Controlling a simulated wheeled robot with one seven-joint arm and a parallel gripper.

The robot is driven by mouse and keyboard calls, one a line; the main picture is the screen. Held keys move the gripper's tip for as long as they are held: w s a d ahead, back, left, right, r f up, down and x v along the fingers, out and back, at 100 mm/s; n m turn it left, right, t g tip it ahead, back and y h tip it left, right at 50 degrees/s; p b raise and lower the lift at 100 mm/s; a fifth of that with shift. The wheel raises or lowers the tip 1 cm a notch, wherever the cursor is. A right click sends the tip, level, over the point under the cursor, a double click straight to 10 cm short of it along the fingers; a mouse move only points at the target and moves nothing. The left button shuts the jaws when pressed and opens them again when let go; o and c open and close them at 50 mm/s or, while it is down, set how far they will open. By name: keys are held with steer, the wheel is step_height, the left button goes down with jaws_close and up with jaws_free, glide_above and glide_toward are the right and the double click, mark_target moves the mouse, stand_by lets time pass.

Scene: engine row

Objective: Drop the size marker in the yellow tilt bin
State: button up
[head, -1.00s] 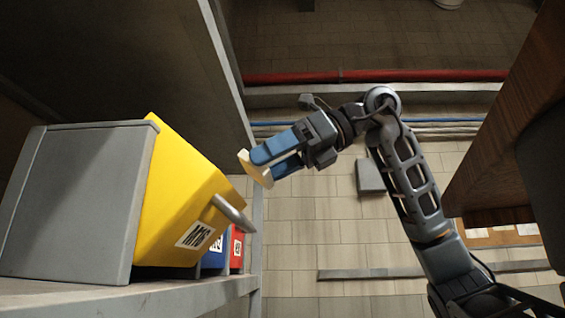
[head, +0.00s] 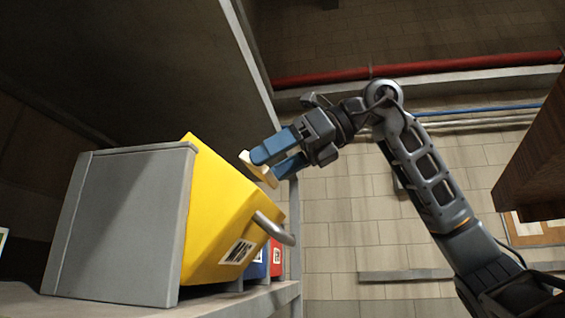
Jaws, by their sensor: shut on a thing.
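The yellow tilt bin (head: 208,215) sits on a grey shelf at the left, with a grey side panel, a bar handle and a printed label on its front. Its front leans outward; I cannot see inside it. My gripper (head: 262,166) has blue fingers and is shut on a small cream-coloured piece, the size marker (head: 258,168). The marker is at the fingertips, above and just in front of the bin's sloping front, and looks apart from it.
A blue bin (head: 257,266) and a red bin (head: 276,258) stand beyond the yellow one. The grey shelf (head: 215,302) runs below them, with an upright at its end. A wooden piece (head: 535,165) is at the right edge. A red pipe (head: 420,67) crosses the wall.

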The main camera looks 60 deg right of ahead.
steer(key=shift+w+r, duration=0.1)
steer(key=o, duration=0.9)
steer(key=shift+c, duration=0.2)
steer(key=b+v, duration=0.1)
steer(key=v, duration=0.6)
steer(key=shift+s+b, duration=0.3)
steer(key=shift+s, duration=0.05)
steer(key=shift+d+r, duration=0.15)
